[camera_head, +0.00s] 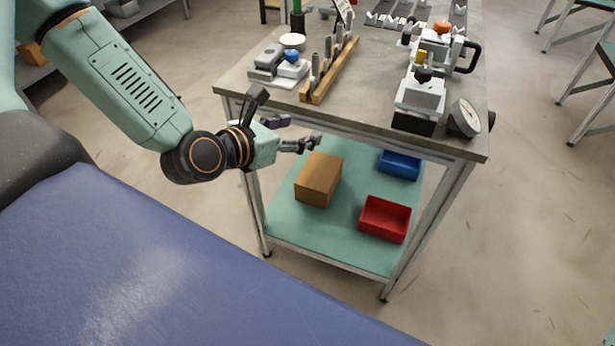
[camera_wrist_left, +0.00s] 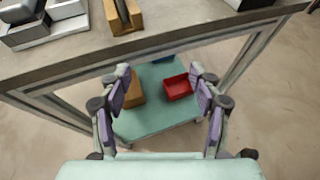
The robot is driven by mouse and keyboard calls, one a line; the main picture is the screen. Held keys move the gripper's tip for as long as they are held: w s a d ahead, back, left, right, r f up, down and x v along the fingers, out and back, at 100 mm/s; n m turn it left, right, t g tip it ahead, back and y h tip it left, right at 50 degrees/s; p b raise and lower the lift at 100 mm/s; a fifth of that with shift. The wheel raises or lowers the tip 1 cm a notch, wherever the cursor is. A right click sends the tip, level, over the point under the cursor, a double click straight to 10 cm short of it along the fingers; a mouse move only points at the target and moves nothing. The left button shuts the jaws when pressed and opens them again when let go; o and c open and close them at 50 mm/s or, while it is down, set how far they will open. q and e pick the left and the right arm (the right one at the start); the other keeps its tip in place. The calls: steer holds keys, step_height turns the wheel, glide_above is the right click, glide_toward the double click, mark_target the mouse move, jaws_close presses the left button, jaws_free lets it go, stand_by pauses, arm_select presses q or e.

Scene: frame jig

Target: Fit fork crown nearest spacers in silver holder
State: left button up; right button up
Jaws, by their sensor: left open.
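My left gripper (camera_head: 288,121) is open and empty in front of the workbench's near edge. In the left wrist view its fingers (camera_wrist_left: 160,76) are spread wide with nothing between them. I cannot tell for sure which part is the fork crown or which are the spacers. Several grey upright pieces stand in a wooden rack (camera_head: 319,91) on the bench. Left of it are low silver-grey blocks (camera_head: 266,62), one with a blue knob (camera_head: 291,56). A silver clamping fixture (camera_head: 421,95) stands at the right; whether either is the silver holder is unclear. My right gripper is out of view.
The workbench top (camera_head: 365,105) is bare between the rack and the fixture. A dial gauge (camera_head: 465,117) stands near its right corner. The lower shelf holds a brown box (camera_head: 318,180), a red bin (camera_head: 385,219) and a blue bin (camera_head: 399,165).

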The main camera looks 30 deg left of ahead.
arm_select(q)
steer(key=s+d+f+m+h+b, duration=0.1)
steer(key=s+d+f+b, duration=0.1)
steer(key=f, duration=0.4)
steer(key=shift+s+d+f+m+g+h+b, duration=0.15)
steer(key=shift+s+d+m+g+h+b, duration=0.2)
steer(key=shift+d+b, duration=0.6)
steer(key=shift+w, duration=0.15)
